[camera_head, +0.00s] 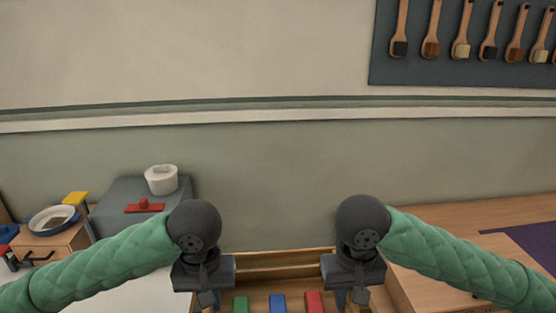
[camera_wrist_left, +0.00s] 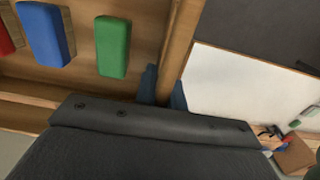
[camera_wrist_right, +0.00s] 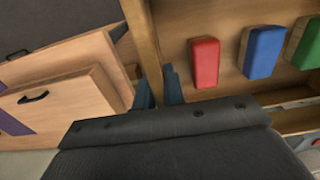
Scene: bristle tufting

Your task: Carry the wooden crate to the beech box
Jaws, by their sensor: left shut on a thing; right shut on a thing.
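The wooden crate (camera_head: 285,272) is at the bottom middle of the head view, its near part cut off. It holds a green block (camera_head: 241,304), a blue block (camera_head: 278,303) and a red block (camera_head: 314,302). My left gripper (camera_head: 206,298) is shut on its left wall; in the left wrist view the fingers (camera_wrist_left: 163,88) straddle that wall (camera_wrist_left: 183,45). My right gripper (camera_head: 350,298) is shut on the right wall; in the right wrist view the fingers (camera_wrist_right: 158,92) straddle that wall (camera_wrist_right: 143,40). I cannot tell for sure which wooden piece is the beech box.
A pale wooden piece with a black handle (camera_wrist_right: 70,105) is beside the crate in the right wrist view. A grey cabinet (camera_head: 118,200) with a white pot (camera_head: 161,179) and a red item (camera_head: 144,206) stands left. A pan (camera_head: 52,219) sits further left. Brushes hang on a panel (camera_head: 460,70).

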